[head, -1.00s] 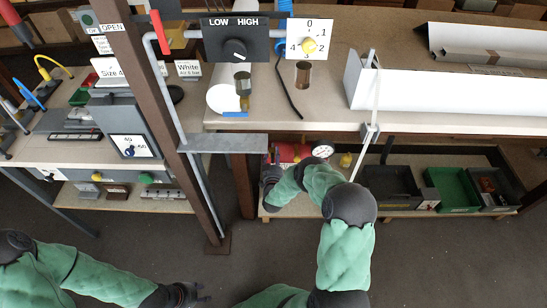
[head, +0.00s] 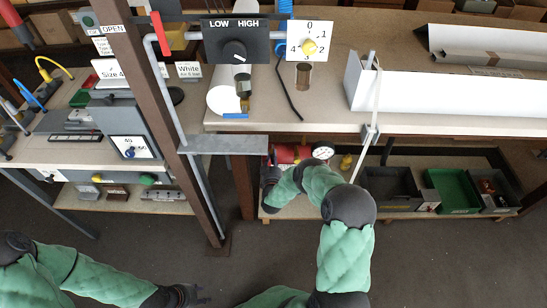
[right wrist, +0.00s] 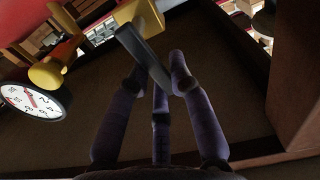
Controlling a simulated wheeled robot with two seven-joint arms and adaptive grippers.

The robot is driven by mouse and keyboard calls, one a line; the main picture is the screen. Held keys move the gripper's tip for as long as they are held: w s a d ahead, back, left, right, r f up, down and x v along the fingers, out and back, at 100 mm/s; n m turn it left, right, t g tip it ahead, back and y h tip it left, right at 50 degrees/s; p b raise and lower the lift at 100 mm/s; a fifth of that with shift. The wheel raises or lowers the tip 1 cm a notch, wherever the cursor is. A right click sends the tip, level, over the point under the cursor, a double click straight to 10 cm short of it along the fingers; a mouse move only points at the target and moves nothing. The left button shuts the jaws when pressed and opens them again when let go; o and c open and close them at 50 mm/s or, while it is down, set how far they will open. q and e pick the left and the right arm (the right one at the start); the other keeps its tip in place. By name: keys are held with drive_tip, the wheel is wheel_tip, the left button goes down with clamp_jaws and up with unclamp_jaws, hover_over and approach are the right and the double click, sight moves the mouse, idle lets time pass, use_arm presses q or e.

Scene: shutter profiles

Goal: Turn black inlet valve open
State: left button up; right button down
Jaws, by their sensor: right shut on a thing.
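The black inlet valve (right wrist: 142,52) is a flat dark lever on a brass-yellow valve body (right wrist: 138,16) in the right wrist view. The lever slants from the body down to the right, between my fingertips. My right gripper (right wrist: 160,82) is shut on the lever. In the head view my right arm reaches to the lower shelf beside a red tank (head: 286,154). There my right gripper (head: 269,178) is small and dark, and the valve cannot be made out. My left gripper (head: 196,295) is low in the head view, empty, with its fingers apart.
A round gauge (head: 323,151) sits by the tank, with a yellow knob (head: 346,162) to its right. Bins, one of them green (head: 452,190), stand farther right. The bench (head: 430,115) overhangs the shelf. A brown post (head: 165,125) stands left.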

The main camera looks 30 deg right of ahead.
drive_tip(key=shift+w+a+f+n, duration=0.35)
drive_tip(key=shift+a+f+n, duration=0.3)
drive_tip(key=shift+n, duration=2.15)
drive_tip(key=shift+w+a+f+n, duration=0.4)
drive_tip(key=shift+a+f+n, duration=0.2)
drive_tip(key=shift+n, duration=2.2)
drive_tip(key=shift+w+a+f+n, duration=0.35)
drive_tip(key=shift+a+f+n, duration=0.25)
drive_tip(key=shift+n, duration=2.2)
drive_tip(key=c, duration=1.1)
unclamp_jaws()
drive_tip(key=shift+f, duration=0.1)
drive_tip(key=v, duration=1.2)
